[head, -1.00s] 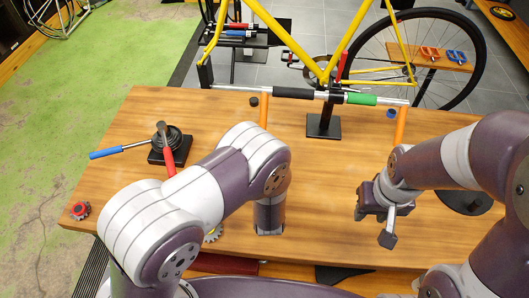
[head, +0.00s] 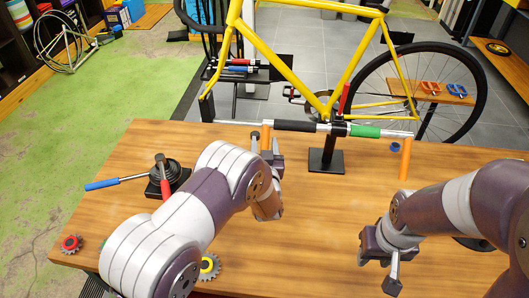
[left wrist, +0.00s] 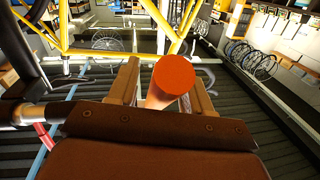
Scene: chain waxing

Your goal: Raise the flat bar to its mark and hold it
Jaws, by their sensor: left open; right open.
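The flat bar (head: 300,127) lies level across the far side of the table, with silver ends, a black sleeve and a green sleeve. An orange handle (head: 266,134) is at its left end and another (head: 405,160) at its right. My left gripper (head: 266,147) is open at the left handle. In the left wrist view the handle's round orange end (left wrist: 174,76) shows between the spread fingers (left wrist: 160,88); contact cannot be told. My right gripper (head: 388,272) is open and empty, well nearer than the right handle. I cannot make out the mark.
A black stand (head: 326,160) rises at the bar's middle. A round black tool with blue and red handles (head: 166,178) is left of my left arm. A red gear (head: 70,244) and a yellow gear (head: 209,266) lie nearer. A yellow bicycle (head: 292,72) stands behind.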

